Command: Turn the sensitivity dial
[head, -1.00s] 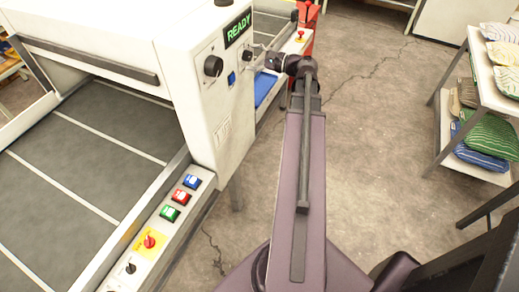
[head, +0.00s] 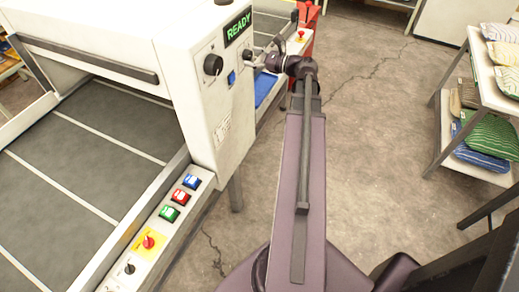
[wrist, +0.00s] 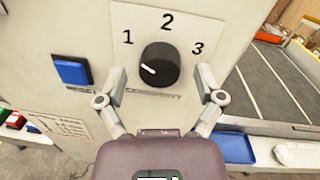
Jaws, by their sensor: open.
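The sensitivity dial (wrist: 161,64) is a round black knob on the machine's pale front panel (wrist: 215,20). The numbers 1, 2 and 3 are printed around it. My gripper (wrist: 162,77) is open, with one finger on each side of the dial. The fingertips are close to the panel; I cannot tell whether they touch the knob. In the head view, my gripper (head: 254,59) is at the right part of the panel and the dial there is hard to make out.
A blue button (wrist: 71,70) sits left of the dial. Another black knob (head: 213,65) and a green READY display (head: 238,27) are on the panel. A blue tray (head: 266,88) lies beyond it. A shelf with pillows (head: 487,132) stands at right, across open floor.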

